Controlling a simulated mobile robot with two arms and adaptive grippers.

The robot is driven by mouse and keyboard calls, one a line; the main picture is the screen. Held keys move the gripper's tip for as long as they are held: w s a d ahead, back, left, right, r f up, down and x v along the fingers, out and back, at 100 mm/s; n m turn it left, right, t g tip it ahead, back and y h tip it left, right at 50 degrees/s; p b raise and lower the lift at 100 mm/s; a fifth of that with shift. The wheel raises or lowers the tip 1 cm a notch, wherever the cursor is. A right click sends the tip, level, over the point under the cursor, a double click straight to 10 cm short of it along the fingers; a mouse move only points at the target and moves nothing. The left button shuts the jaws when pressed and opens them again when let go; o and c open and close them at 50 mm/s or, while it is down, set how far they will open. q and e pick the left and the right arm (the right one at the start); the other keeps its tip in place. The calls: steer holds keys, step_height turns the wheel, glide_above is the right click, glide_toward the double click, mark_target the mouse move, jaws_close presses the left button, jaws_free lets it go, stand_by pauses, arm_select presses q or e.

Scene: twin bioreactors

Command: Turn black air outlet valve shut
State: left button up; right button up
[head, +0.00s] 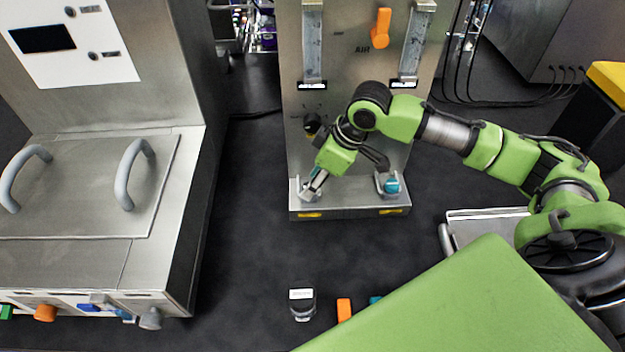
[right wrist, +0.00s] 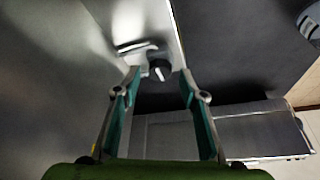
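My right gripper (head: 308,192) reaches down to the left end of the ledge at the foot of the steel panel. In the right wrist view its two teal-padded fingers (right wrist: 160,76) are spread apart. A dark valve knob (right wrist: 160,68) on a pale mount shows between and just beyond the fingertips; I cannot tell if they touch it. In the head view, the gripper largely hides the fitting there. Another black knob (head: 311,121) sits higher on the panel front, left of my right arm. My left gripper is in neither view.
The steel panel (head: 340,75) carries two flow tubes and an orange valve handle (head: 380,28). A teal-marked fitting (head: 391,184) stands at the ledge's right end. A steel cabinet (head: 85,190) with grey handles is at left. Dark floor lies between cabinet and panel.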

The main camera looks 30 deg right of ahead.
steer(key=shift+w+a+f, duration=0.15)
steer(key=shift+f, duration=0.35)
jaws_close()
